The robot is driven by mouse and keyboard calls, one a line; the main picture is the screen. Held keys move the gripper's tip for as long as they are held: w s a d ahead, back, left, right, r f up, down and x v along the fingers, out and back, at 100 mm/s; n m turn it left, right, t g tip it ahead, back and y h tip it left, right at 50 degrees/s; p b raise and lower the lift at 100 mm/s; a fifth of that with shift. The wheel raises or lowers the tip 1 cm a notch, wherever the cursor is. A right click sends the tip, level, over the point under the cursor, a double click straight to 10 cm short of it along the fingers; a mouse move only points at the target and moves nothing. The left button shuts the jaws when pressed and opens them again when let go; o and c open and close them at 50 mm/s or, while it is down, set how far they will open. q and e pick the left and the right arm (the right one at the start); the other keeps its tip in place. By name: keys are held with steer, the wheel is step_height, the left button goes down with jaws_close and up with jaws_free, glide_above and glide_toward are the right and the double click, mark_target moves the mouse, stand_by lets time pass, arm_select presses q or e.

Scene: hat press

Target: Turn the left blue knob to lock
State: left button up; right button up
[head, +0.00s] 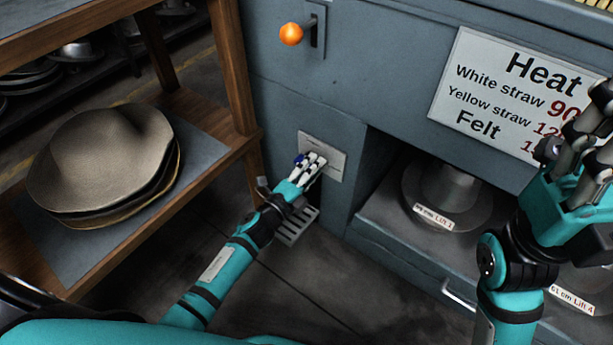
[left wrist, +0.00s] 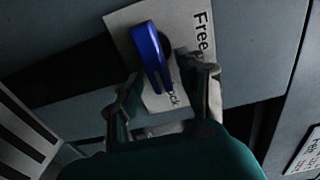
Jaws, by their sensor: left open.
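The blue knob (left wrist: 150,52) is a long narrow handle on a pale plate (left wrist: 122,18), seen best in the left wrist view. The plate bears the word "Free" at its upper right and a partly hidden word ending in "ock" lower down. The knob stands tilted, its lower end near that lower word. My left gripper (left wrist: 163,85) is open, its two fingers on either side of the knob's lower part; I cannot tell whether they touch it. In the head view the left gripper (head: 312,163) covers most of the knob (head: 299,159). My right gripper (head: 585,130) is raised at the right edge, partly cut off.
The grey machine has an orange-balled lever (head: 291,34) above the plate and a "Heat" sign (head: 510,95). An open bay holds metal hat blocks (head: 440,190). A wooden shelf (head: 232,70) with stacked felt hats (head: 105,155) stands close on the left. A grey pedal (head: 296,228) lies below the arm.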

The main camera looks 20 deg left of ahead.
arm_select(q)
steer(key=v, duration=1.1)
steer(key=shift+s, duration=0.4)
steer(key=shift+a, duration=0.1)
